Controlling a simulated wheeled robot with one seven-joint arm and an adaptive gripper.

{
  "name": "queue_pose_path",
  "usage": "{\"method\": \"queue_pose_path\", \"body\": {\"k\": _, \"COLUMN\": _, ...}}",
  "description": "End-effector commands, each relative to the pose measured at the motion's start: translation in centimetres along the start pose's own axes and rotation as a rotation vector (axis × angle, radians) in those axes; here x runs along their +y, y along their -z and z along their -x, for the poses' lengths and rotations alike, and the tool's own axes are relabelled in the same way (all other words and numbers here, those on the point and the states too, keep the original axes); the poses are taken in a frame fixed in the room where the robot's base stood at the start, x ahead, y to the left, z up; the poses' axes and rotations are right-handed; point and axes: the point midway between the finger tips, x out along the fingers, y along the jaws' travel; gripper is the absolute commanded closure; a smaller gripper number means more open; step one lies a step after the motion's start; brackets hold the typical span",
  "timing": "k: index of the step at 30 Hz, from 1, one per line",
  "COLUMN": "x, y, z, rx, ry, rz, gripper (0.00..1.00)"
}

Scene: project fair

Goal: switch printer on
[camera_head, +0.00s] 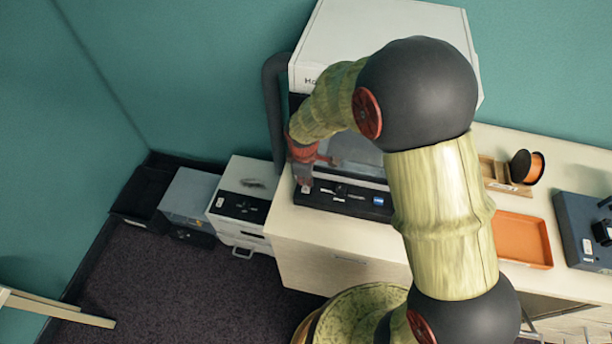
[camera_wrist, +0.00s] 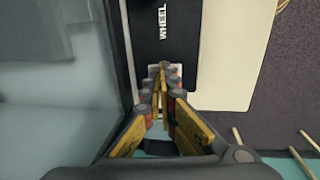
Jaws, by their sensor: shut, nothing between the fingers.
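The printer (camera_head: 385,22) stands on the counter, with a white top and a black front panel (camera_head: 345,199) that carries small labels and a blue screen. My gripper (camera_head: 304,184) points down at the left end of this panel. In the wrist view my gripper (camera_wrist: 164,72) is shut and empty, its fingertips over a small pale and reddish switch (camera_wrist: 152,70) on the black panel (camera_wrist: 168,55) near the word WHEEL. The fingers hide most of the switch. I cannot tell whether they touch it or which way it is set. My arm hides the printer's right side.
The counter (camera_head: 325,260) holds an orange tray (camera_head: 522,239), an orange spool (camera_head: 527,167) and a dark blue box (camera_head: 583,232) at the right. A white cabinet (camera_head: 240,200) and a grey box (camera_head: 188,195) stand left of the counter. Dark carpet (camera_head: 150,280) lies open at the lower left.

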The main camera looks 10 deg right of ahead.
Motion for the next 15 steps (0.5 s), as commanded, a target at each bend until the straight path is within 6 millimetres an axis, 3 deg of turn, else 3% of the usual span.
{"method": "queue_pose_path", "body": {"k": 15, "x": 0.54, "y": -0.04, "z": -0.98, "rx": -0.001, "ry": 0.001, "rz": 0.000, "gripper": 1.00}}
